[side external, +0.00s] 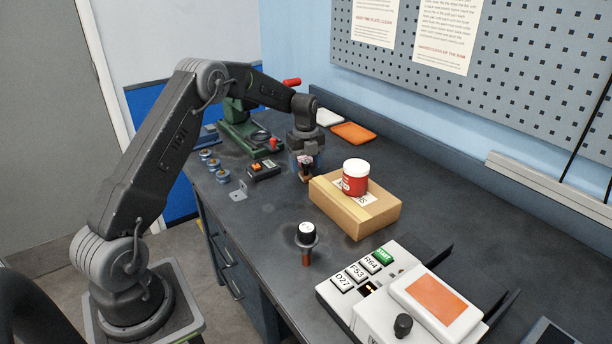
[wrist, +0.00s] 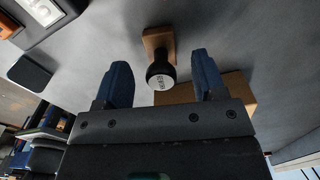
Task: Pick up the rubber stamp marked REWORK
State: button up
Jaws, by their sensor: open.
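A rubber stamp (wrist: 157,72) with a black knob, white label and wooden base shows in the wrist view, between and slightly beyond my finger tips. Its label is too small to read surely. My gripper (wrist: 160,62) is open, with one blue finger on each side of the knob and visible gaps. In the side external view my gripper (side external: 305,172) points down beside the cardboard box and largely hides that stamp. A second stamp-like piece (side external: 307,234), with a black knob, white top and brown lower part, stands nearer the front; its marking is unreadable.
A cardboard box (side external: 375,218) carrying a red jar (side external: 355,180) stands close right of my gripper. A small switch box (side external: 263,170) and several blue spools (side external: 213,165) lie left. A green press (side external: 240,125) stands behind. A labelled white device (side external: 400,300) fills the front right.

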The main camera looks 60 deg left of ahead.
aim_at(306, 170)
notch_tip(306, 170, down, 3)
jog(key=shift+d+f, duration=0.1)
jog(key=c, duration=1)
jog(key=shift+c, duration=0.2)
